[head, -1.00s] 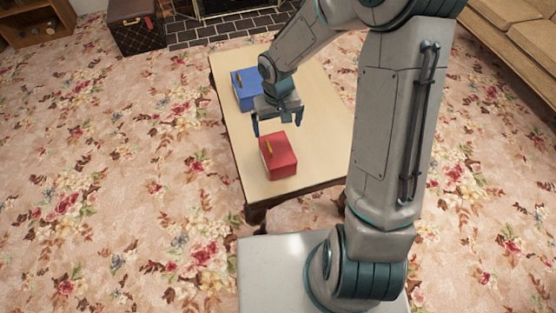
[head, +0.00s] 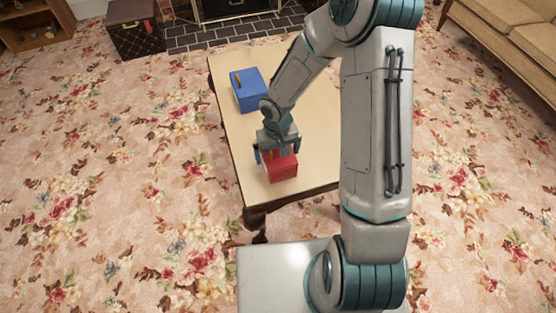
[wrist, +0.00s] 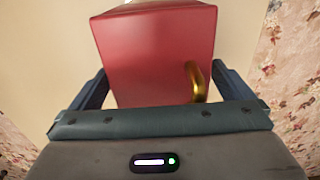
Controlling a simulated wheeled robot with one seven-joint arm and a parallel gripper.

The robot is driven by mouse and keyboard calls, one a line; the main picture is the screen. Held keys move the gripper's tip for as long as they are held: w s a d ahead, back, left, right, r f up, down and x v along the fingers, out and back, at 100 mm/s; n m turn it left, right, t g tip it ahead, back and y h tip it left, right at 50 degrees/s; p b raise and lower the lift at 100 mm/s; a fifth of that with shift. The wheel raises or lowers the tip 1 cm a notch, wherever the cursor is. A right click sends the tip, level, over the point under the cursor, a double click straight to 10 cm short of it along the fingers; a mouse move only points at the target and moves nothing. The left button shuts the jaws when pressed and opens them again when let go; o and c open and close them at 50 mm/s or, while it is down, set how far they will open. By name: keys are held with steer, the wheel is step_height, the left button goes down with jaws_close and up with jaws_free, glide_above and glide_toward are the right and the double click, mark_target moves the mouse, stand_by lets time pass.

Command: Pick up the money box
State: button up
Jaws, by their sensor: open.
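A red box (head: 284,171) with a gold handle sits on the near end of the table, and it fills the upper middle of the wrist view (wrist: 155,55). A blue box (head: 248,92) of similar shape, with a gold piece on it, sits farther back on the same table. The frames do not make clear which of them is the money box. My gripper (head: 277,154) is open at the red box, its fingers on either side of it. In the wrist view the gold handle (wrist: 196,81) lies near the right finger. Part of the red box's top is hidden by my gripper.
The pale wooden table (head: 312,135) is otherwise bare, with free room right of the boxes. A sofa (head: 500,45) stands at the upper right. A brown trunk (head: 135,28) stands by the dark hearth tiles (head: 205,37). Floral carpet surrounds the table.

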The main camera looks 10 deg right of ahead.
steer(key=shift+c, duration=0.3)
steer(key=c, duration=1)
steer(key=shift+r, duration=0.15)
